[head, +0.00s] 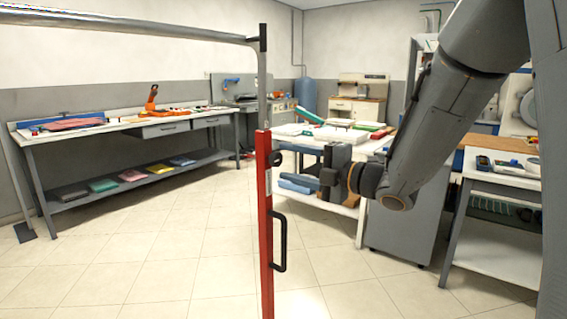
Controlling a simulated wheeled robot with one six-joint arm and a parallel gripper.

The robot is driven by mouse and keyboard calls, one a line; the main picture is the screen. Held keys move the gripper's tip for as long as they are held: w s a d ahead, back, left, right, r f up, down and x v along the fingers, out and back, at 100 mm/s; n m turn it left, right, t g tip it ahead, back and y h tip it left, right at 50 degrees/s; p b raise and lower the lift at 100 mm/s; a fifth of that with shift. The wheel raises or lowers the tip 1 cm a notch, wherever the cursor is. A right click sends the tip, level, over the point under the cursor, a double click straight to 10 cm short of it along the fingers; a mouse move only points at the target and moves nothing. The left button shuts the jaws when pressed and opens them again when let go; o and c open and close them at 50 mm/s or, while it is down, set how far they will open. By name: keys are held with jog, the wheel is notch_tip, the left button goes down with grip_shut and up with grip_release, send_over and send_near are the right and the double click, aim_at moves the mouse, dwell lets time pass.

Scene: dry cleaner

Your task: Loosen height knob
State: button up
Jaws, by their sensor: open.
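A rack with a red upright post (264,225) stands in front of me. A grey inner post (262,90) rises out of its top, and a grey rail runs from there to the left. A small dark round knob (279,158) sticks out on the right side of the red post near its top. A black D-shaped handle (282,243) is fixed lower on the post. My gripper (325,178) is open, to the right of the knob and slightly lower in the picture. A gap shows between them. The fingertips are small and dark, so their detail is hard to see.
A long workbench (120,126) with folded cloths on its lower shelf stands along the left wall. A white table (345,195) with piled items stands behind my gripper. A trolley (505,175) is at the right. The tiled floor (160,270) at front left is clear.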

jog(key=shift+v, duration=2.55)
